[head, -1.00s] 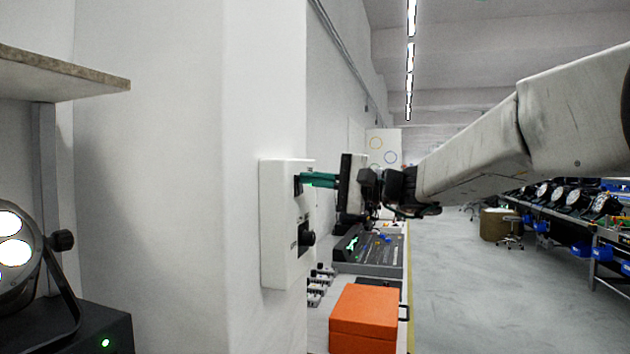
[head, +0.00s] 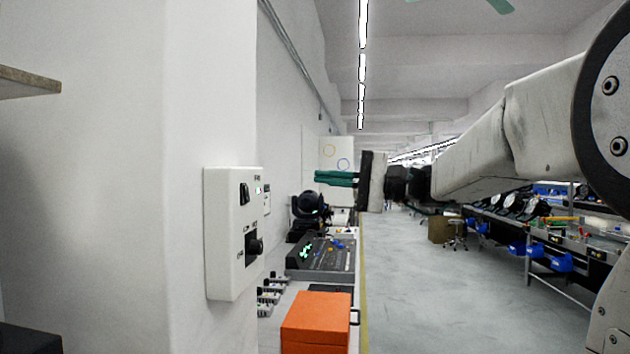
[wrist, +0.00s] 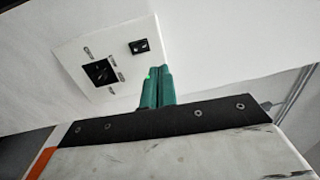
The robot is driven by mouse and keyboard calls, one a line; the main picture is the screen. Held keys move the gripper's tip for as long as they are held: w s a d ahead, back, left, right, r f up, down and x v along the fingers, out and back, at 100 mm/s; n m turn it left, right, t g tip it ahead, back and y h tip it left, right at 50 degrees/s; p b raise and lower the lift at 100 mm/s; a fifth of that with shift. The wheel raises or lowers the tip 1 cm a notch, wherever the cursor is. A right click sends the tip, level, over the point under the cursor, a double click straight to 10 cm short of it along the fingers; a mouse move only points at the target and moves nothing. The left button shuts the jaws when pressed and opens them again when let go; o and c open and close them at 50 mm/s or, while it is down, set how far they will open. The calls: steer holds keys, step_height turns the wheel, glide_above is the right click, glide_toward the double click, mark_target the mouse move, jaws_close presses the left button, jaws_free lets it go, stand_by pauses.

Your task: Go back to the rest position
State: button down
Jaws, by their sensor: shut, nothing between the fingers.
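My gripper (head: 317,177) has green fingers that lie together, shut and empty. In the head view it is in the air to the right of a white wall box, clear of it. The white box (head: 223,280) is fixed to the wall and has a rocker switch (head: 244,193) at the top and a dark knob (head: 254,246) below. In the wrist view the green fingers (wrist: 157,80) point towards the white box (wrist: 75,53), whose switch (wrist: 139,46) and knob (wrist: 100,72) show.
Below my gripper a bench holds an orange box (head: 315,325), a lighting console (head: 322,256) and a dark lamp (head: 309,206). The aisle floor (head: 410,290) is clear. A workbench (head: 545,240) with blue bins runs along the right. A shelf (head: 25,84) juts in at upper left.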

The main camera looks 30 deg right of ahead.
stand_by(0.5)
steer(key=s+a+f+g+h, duration=0.2)
steer(key=s+f+g+h, duration=0.15)
steer(key=f, duration=0.55)
steer(key=s+a+f+g+h, duration=0.25)
steer(key=s+f, duration=0.25)
steer(key=f, duration=0.4)
steer(key=s+f+n+g+h, duration=0.1)
steer(key=s+f+n+h, duration=0.2)
steer(key=s+f, duration=0.3)
steer(key=s+f+n+g+h, duration=0.2)
steer(key=s+f+n+h, duration=0.2)
steer(key=s, duration=0.8)
steer(key=shift+s+f+h, duration=0.25)
steer(key=shift+f+h, duration=1.05)
steer(key=shift+f, duration=0.2)
steer(key=shift+d, duration=0.1)
